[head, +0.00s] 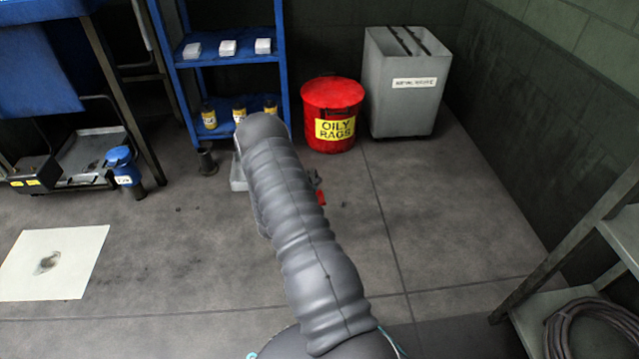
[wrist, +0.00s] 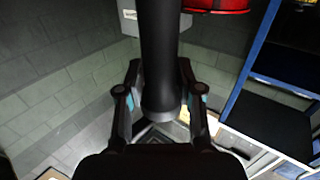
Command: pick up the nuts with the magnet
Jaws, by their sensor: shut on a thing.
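In the wrist view my gripper (wrist: 160,82) is shut on a thick black cylinder (wrist: 160,40), which I take for the magnet's handle. The cylinder stands between the two fingers and runs out past the top edge of the picture; its far end is out of view. I cannot make out nuts for sure; a few small dark specks (head: 178,209) lie on the floor. A small red thing (head: 321,197) shows just right of my arm.
A pale tray (head: 238,182) is partly hidden behind my arm, with a dark cup (head: 207,162) left of it. A red oily-rags bin (head: 332,108), a grey bin (head: 408,85) and a blue shelf (head: 226,60) stand behind.

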